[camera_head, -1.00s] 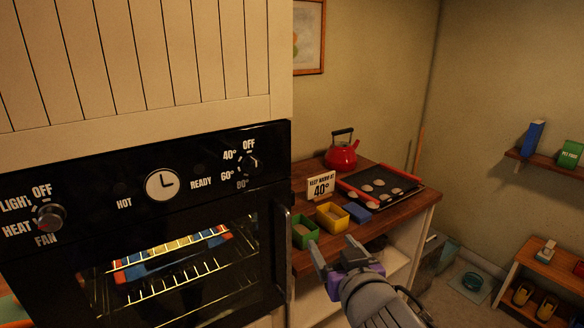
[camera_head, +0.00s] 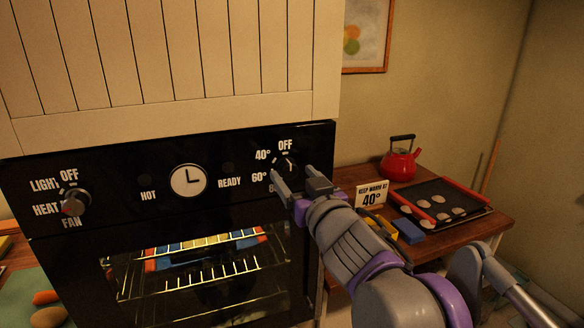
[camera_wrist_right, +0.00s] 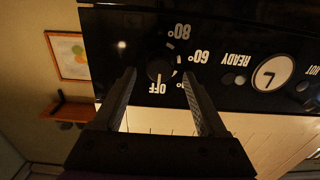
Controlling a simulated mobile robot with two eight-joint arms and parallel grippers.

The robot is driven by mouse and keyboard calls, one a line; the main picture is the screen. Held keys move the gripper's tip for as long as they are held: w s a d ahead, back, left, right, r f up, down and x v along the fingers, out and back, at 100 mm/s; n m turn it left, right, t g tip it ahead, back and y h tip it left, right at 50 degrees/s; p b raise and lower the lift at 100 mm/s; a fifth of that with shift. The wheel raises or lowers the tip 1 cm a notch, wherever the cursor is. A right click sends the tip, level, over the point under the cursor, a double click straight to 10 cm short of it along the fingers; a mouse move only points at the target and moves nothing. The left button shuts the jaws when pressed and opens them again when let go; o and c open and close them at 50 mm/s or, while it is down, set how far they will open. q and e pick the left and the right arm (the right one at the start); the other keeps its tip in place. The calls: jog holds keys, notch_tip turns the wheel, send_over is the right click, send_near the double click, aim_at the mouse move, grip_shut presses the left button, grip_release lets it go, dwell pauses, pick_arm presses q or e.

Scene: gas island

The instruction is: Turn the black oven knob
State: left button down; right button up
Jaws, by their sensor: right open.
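The black oven knob (camera_head: 286,166) is on the right of the oven's black control panel, ringed by the marks OFF, 40°, 60° and 80°. In the right wrist view the knob (camera_wrist_right: 160,70) lies ahead, between the two fingers, with its white pointer line toward OFF. My right gripper (camera_head: 300,180) is open and empty in front of the panel, just below the knob; the wrist view also shows its spread fingers (camera_wrist_right: 160,98). I cannot tell that either finger touches the knob. The 80° mark is partly hidden in the head view. My left gripper is out of view.
A second knob (camera_head: 74,204), grey and red, is at the panel's left, with a clock (camera_head: 188,181) between. The oven window shows lit racks.

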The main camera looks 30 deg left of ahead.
aim_at(288, 170)
jog(key=shift+x, duration=1.25)
grip_shut()
